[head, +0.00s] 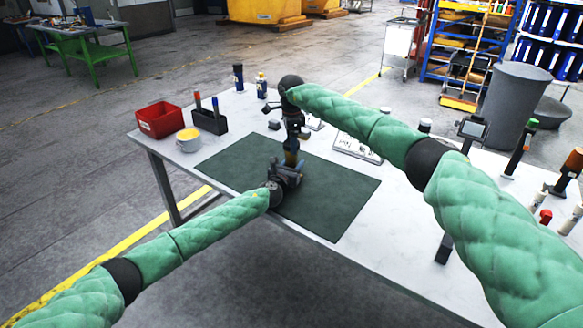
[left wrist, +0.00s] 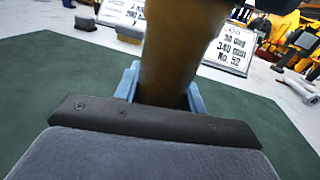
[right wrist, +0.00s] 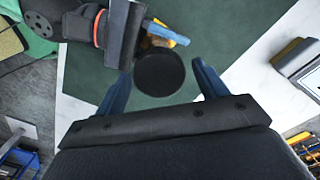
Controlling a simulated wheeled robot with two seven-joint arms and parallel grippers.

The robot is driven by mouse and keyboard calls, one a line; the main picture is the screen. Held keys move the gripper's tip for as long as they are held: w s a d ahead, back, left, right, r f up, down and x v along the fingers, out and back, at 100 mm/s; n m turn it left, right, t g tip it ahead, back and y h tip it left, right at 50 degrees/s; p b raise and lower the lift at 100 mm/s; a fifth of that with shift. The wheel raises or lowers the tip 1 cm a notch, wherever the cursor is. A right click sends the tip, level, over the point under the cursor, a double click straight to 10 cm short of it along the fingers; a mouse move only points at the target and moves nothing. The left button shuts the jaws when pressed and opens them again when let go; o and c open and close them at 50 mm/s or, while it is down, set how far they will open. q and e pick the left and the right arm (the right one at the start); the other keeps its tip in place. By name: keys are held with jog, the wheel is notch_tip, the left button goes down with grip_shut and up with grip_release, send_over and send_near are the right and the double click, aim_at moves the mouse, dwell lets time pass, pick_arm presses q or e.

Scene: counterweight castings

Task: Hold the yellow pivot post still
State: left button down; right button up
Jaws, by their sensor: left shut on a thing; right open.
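The yellow pivot post (head: 291,158) stands upright over the dark green mat. My left gripper (head: 286,177) is low beside it. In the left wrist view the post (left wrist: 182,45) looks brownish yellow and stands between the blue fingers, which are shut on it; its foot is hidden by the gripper. My right gripper (head: 293,128) is above the post, pointing down. In the right wrist view its blue fingers (right wrist: 160,88) are open, with a dark round top (right wrist: 159,73) between and below them. I cannot tell whether they touch it. A bit of yellow shows beyond that top.
The green mat (head: 232,160) lies on a white table (head: 400,240). The mat's front right is clear.

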jog(key=c, duration=1)
jog(key=m, duration=1.5)
jog(key=o, duration=1.2)
jog(key=shift+c, duration=0.2)
notch_tip(320, 180, up, 12)
